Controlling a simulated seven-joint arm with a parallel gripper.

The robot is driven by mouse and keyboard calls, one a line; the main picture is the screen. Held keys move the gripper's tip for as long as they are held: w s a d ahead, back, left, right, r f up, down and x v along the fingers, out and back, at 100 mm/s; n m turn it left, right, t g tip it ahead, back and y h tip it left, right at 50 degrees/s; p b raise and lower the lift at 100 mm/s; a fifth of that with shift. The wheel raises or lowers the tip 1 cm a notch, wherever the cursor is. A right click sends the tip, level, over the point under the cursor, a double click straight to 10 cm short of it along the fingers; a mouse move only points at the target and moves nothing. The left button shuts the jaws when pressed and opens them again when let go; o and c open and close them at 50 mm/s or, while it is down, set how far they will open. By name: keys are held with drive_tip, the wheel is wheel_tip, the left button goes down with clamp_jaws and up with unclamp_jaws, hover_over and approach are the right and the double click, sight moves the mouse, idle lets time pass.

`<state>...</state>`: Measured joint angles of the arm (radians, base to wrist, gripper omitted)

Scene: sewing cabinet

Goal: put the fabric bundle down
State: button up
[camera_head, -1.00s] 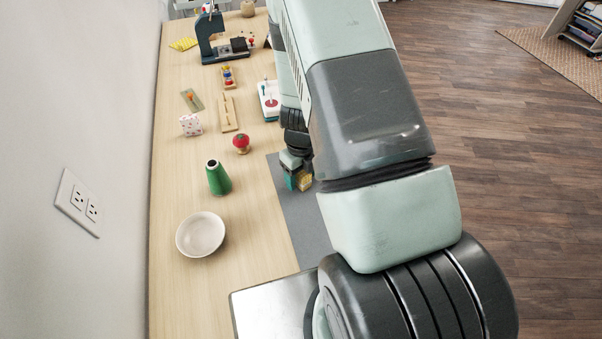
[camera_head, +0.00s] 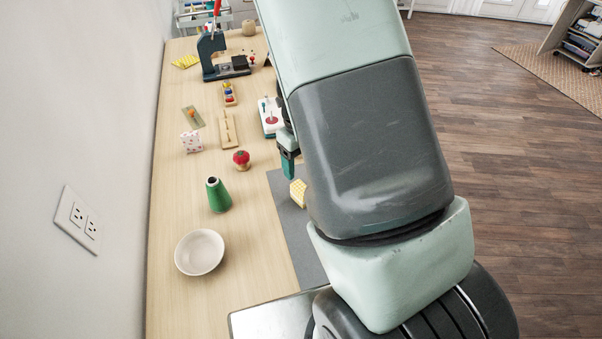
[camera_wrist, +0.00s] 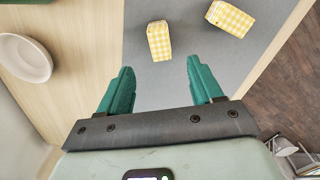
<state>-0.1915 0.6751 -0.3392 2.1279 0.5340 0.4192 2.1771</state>
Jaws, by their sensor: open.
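A yellow-and-white checked fabric bundle (camera_head: 298,193) rests on the grey mat (camera_head: 285,208). In the wrist view, one checked bundle (camera_wrist: 159,41) lies on the mat beyond the gap between my fingertips, with nothing gripping it. A second similar bundle (camera_wrist: 229,19) lies on the mat to its right. Only one bundle shows in the head view; my arm covers part of the mat. My gripper (camera_wrist: 159,64) is open and empty. Its teal fingers (camera_head: 288,165) point down above the mat in the head view.
A white bowl (camera_head: 200,252), a green cone (camera_head: 218,195) and a red pincushion (camera_head: 241,160) stand left of the mat. A sewing machine (camera_head: 212,55) stands at the far end. Bare wood lies between the bowl and mat.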

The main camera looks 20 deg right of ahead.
drive_tip(key=s+a+r+n+t+y, duration=0.1)
drive_tip(key=s+a+r+n, duration=0.15)
drive_tip(key=r+n, duration=0.6)
drive_tip(key=s+a+r+n+t+y, duration=0.1)
drive_tip(key=s+a+r+n+t, duration=0.15)
drive_tip(key=r+n, duration=0.65)
drive_tip(key=s+d+r+n+t+h, duration=0.1)
drive_tip(key=s+r+n+t+h, duration=0.1)
drive_tip(key=s+r+n, duration=1.2)
drive_tip(key=shift+s+n, duration=0.35)
drive_tip(key=shift+s, duration=0.1)
